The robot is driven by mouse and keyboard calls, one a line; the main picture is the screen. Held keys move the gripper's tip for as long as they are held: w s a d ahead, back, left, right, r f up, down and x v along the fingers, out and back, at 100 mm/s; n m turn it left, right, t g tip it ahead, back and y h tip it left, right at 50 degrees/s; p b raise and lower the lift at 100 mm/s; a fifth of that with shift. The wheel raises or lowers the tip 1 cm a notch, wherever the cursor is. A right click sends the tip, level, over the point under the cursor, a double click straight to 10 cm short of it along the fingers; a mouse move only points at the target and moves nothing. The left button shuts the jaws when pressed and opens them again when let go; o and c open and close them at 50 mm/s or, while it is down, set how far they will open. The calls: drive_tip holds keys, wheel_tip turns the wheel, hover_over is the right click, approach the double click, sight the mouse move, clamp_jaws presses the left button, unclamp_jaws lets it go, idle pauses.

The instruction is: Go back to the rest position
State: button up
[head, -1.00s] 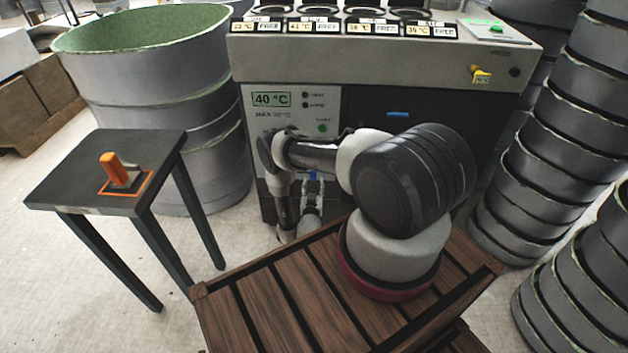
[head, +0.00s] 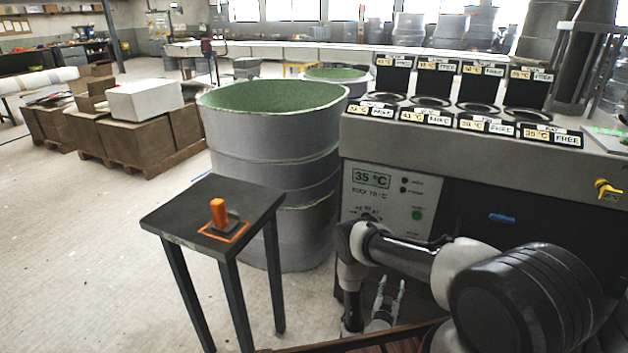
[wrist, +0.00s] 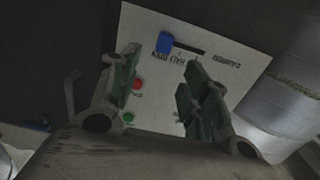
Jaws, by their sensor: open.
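My gripper (head: 389,299) hangs low in front of the heating machine (head: 545,162) in the head view, pointing up. In the wrist view its two green-padded fingers (wrist: 160,85) stand apart with nothing between them. Behind them is the machine's pale control panel (wrist: 215,50), with a blue part, a red button and a green button. In the head view the panel display (head: 371,180) reads 35 °C. My arm is folded close to my base at the lower right.
A small dark table (head: 187,215) at the left bears an orange-handled tool (head: 219,213) in an orange outline. A large grey mould with a green inside (head: 265,150) stands behind it. Cardboard boxes (head: 136,139) sit on a pallet. The floor at the left is clear.

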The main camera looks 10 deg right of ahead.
drive_tip(key=s+a+f+n+g+y, duration=0.1)
drive_tip(key=s+f+g+y, duration=0.25)
drive_tip(key=f, duration=0.35)
drive_tip(key=s+a+f+g+y, duration=0.2)
drive_tip(key=s+f+g, duration=0.2)
drive_tip(key=f, duration=0.3)
drive_tip(key=a+r+n+g+y, duration=0.35)
drive_tip(key=a+r+g, duration=0.45)
drive_tip(key=r, duration=0.7)
wheel_tip(320, 180, up, 22)
drive_tip(key=s+a+g+y, duration=0.1)
drive_tip(key=a+g+y, duration=0.1)
drive_tip(key=s+d+r+t, duration=0.2)
drive_tip(key=s+r, duration=0.4)
drive_tip(key=r, duration=0.7)
drive_tip(key=s+d+r+n+t, duration=0.1)
drive_tip(key=s+r, duration=0.6)
drive_tip(key=r, duration=0.7)
drive_tip(key=s+d+r+n+t+h, duration=0.1)
drive_tip(key=s+d+r+t, duration=0.3)
drive_tip(key=r, duration=1)
drive_tip(key=s, duration=0.2)
drive_tip(key=shift+s+r, duration=0.25)
drive_tip(key=shift+s, duration=0.15)
